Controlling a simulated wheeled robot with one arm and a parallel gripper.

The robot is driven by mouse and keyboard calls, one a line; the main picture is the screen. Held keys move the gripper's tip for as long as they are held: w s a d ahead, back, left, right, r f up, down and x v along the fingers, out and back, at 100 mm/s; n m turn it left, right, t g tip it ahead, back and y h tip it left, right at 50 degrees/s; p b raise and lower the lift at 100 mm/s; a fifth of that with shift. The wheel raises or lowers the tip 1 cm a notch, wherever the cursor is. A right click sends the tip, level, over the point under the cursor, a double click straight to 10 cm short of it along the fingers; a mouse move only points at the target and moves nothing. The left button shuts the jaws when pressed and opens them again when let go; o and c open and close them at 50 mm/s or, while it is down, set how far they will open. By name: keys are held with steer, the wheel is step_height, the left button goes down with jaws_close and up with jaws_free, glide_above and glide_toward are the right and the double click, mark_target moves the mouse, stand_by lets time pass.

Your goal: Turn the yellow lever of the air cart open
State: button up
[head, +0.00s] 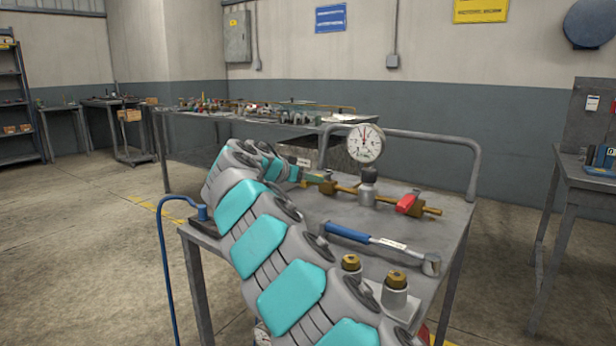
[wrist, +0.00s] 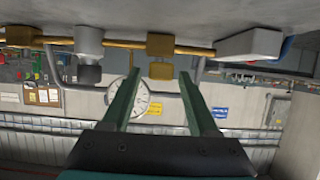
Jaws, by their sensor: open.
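The air cart (head: 460,225) is a grey metal cart with a tube handle. A brass pipe (head: 385,201) runs along its top, with a round white gauge (head: 365,143) and a red lever (head: 407,203). A yellow-brown piece (head: 328,188), possibly the yellow lever, is at the pipe's left end, partly hidden by my gripper (head: 314,179). In the wrist view, the green fingers of my gripper (wrist: 158,77) are apart. A yellow-brown block with a narrower part (wrist: 160,68) lies between the fingertips in the picture. I cannot tell if the fingers touch it, nor the lever's angle.
A blue-handled tool (head: 365,237) and two brass-topped fittings (head: 395,290) are on the cart's near side, close to my arm. A cluttered workbench (head: 240,115) stands behind. Another table (head: 585,180) stands at right. The floor at left is largely clear.

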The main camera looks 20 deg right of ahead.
steer(key=shift+w+d+f, duration=0.1)
steer(key=shift+d, duration=0.05)
steer(key=shift+c, duration=0.2)
jaws_close()
stand_by(1.2)
